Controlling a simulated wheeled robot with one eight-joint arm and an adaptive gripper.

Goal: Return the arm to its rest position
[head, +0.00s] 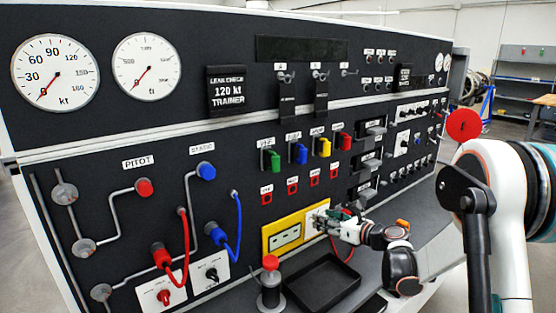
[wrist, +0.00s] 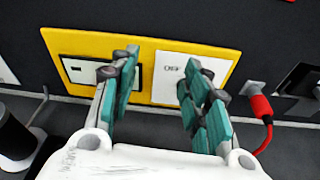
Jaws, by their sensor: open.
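My gripper (head: 328,222) is at the yellow-framed panel (head: 268,232) low on the black console in the head view. In the wrist view my gripper (wrist: 162,72) has its two teal fingers spread apart with nothing between them. I cannot tell whether the fingertips touch the panel. My white and black arm (head: 505,225) reaches in from the right, bent, and hides part of the console's lower right.
A black tray (head: 322,287) and a red-topped post (head: 270,285) stand on the ledge below my gripper. A red plug (wrist: 262,106) with a cable is just right of the fingers. Red and blue hoses (head: 239,228) hang at left. Floor and shelves (head: 525,75) lie beyond at right.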

